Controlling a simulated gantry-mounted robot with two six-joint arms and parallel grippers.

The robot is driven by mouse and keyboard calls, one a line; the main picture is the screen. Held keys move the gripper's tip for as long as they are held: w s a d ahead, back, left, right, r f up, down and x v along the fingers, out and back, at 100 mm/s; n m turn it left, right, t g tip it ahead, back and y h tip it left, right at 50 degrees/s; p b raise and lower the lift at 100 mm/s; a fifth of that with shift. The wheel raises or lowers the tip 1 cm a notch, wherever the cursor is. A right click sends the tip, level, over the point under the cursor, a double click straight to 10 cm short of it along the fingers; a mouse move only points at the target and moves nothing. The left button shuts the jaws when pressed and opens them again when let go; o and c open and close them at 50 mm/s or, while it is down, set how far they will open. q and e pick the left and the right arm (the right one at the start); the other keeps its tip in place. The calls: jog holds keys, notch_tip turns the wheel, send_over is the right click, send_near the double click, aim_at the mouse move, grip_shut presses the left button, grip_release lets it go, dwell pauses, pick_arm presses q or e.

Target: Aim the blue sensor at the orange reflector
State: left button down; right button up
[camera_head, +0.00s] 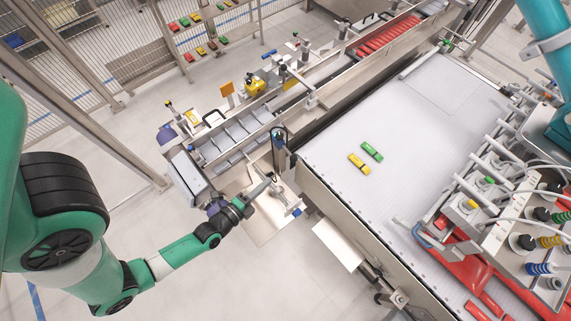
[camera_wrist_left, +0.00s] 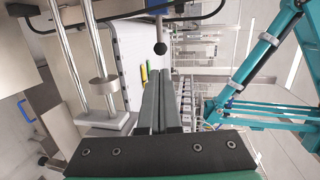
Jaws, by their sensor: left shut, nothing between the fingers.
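My left gripper (camera_head: 268,179) is shut and empty, close to this fixture and below the dark blue block. Its closed fingers (camera_wrist_left: 164,80) show in the left wrist view, near a black ball knob (camera_wrist_left: 160,48). My right gripper is out of view.
The white table (camera_head: 420,125) holds a yellow block (camera_head: 359,163) and a green block (camera_head: 372,151). A conveyor with metal rails (camera_head: 235,130) runs behind my left gripper. Metal rods (camera_wrist_left: 80,45) stand left of the fingers in the wrist view. Open floor lies below.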

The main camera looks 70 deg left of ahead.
aim_at(292, 161)
pick_arm(q)
jog(key=b+x, duration=0.1)
jog(key=x, duration=0.9)
jog(key=shift+w, duration=0.2)
jog(key=shift+a, duration=0.1)
jog(key=shift+w+a, duration=0.2)
jog(key=shift+w, duration=0.55)
jog(key=shift+s+f, duration=0.1)
jog(key=shift+s, duration=0.1)
